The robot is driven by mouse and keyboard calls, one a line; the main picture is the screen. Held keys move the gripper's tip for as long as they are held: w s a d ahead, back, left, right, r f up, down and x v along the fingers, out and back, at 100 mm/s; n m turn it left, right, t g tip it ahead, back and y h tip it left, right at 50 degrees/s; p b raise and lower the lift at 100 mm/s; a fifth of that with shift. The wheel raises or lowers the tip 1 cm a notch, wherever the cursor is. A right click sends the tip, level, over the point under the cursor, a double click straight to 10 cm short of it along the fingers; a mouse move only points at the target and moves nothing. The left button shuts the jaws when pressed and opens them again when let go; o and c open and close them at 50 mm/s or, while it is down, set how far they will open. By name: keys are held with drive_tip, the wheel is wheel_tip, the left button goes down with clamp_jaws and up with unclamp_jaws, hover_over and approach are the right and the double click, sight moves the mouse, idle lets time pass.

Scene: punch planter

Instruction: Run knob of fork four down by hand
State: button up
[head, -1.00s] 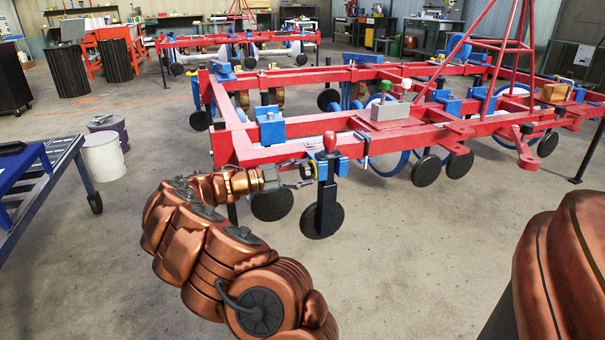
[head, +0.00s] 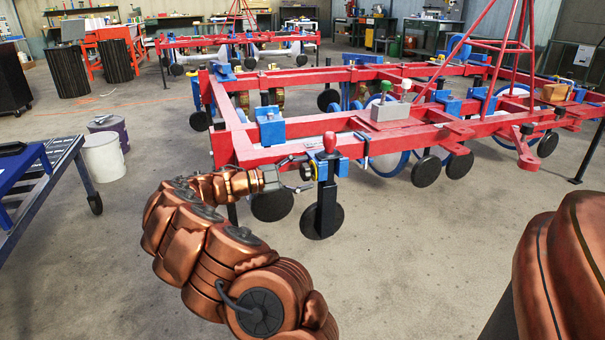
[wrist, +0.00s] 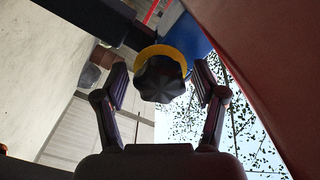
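The knob (wrist: 161,79) is black and star-shaped, with a yellow ring (wrist: 158,52) behind it in the wrist view. My gripper (wrist: 161,83) has one finger on each side of the knob, with a visible gap on both sides. It is open and holds nothing. The knob is small and hard to make out there.
The red frame (head: 290,154) runs just behind and above my gripper, with blue brackets on it. A large red surface (wrist: 265,70) fills the right of the wrist view. A blue cart (head: 50,180) and white bucket (head: 103,157) stand at left. Open floor lies in front.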

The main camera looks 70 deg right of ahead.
drive_tip(key=shift+w, duration=0.1)
drive_tip(key=v, duration=1.2)
